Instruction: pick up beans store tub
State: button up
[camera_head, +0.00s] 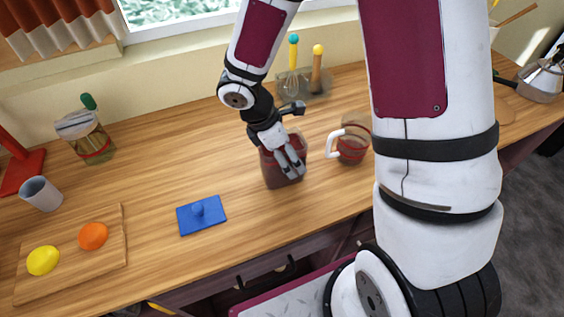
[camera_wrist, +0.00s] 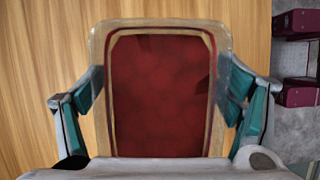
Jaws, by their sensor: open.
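A clear-walled tub with dark red contents, which looks like the beans store tub (camera_head: 270,174), stands uncovered on the wooden counter. It fills the middle of the wrist view (camera_wrist: 160,95), seen from above with its rounded rectangular rim. My gripper (camera_head: 287,163) is at the tub, hiding part of it in the head view. In the wrist view my gripper (camera_wrist: 164,96) is open, with one finger on each side of the tub, close to its walls. I cannot tell whether the fingers touch it.
Utensils in a holder (camera_head: 303,82) are behind. A board (camera_head: 104,250) with lemon and orange, a grey cup (camera_head: 41,193) and a jar (camera_head: 84,137) are left. Counter between jar and tub is clear.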

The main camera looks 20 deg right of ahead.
jog(key=c, duration=1.6)
jog(key=shift+c, duration=0.9)
jog(key=shift+r, duration=0.1)
